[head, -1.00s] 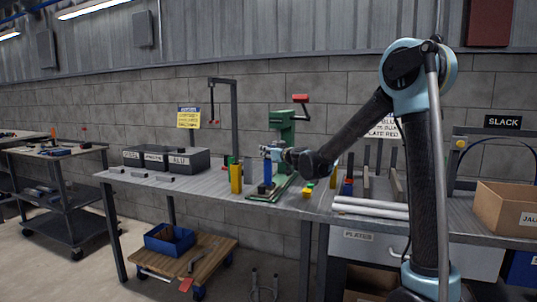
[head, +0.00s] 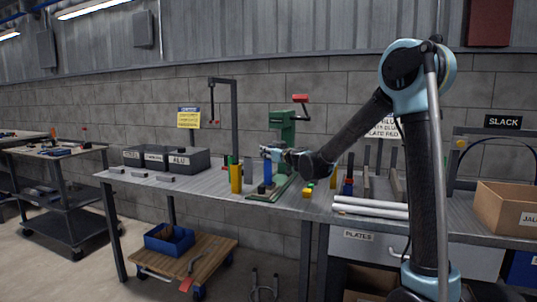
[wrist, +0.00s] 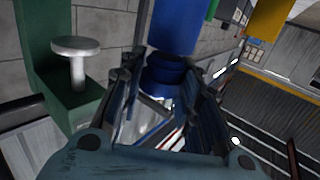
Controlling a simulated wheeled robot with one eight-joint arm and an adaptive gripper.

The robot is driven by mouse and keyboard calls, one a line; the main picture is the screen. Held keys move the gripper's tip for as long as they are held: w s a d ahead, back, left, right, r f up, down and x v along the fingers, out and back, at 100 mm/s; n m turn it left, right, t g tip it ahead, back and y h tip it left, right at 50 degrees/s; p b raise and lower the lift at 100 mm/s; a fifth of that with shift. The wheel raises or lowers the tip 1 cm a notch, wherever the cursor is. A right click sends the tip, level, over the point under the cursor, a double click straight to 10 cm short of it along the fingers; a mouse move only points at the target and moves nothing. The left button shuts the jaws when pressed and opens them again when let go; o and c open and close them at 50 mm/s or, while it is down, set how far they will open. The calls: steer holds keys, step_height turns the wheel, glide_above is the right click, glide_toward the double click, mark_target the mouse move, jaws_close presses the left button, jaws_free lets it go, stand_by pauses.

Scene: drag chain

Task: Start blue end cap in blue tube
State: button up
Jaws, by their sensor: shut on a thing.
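The blue tube (head: 267,172) stands upright on the green press's base in the head view. In the wrist view its wall (wrist: 178,25) fills the top centre. My gripper (head: 266,153) is at the tube's upper end. In the wrist view my gripper (wrist: 164,88) is shut on the blue end cap (wrist: 165,72), a short dark blue round piece between the fingers. The cap lines up closely with the tube's end. I cannot tell whether its lip is inside the tube or only against the rim. The fingers hide part of the cap.
The green press (head: 283,128) with a red handle stands right behind the tube; its silver ram disc (wrist: 75,45) shows in the wrist view. A yellow tube (head: 236,179) stands to the left. Small yellow and green pieces (head: 307,190) and white tubes (head: 371,208) lie to the right.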

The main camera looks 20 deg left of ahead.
steer(key=shift+f, duration=0.6)
steer(key=o, duration=0.9)
steer(key=shift+c, duration=0.2)
steer(key=shift+d, duration=0.15)
steer(key=v, duration=1.1)
steer(key=shift+s+d, duration=0.25)
steer(key=shift+s, duration=0.05)
steer(key=shift+f, duration=0.1)
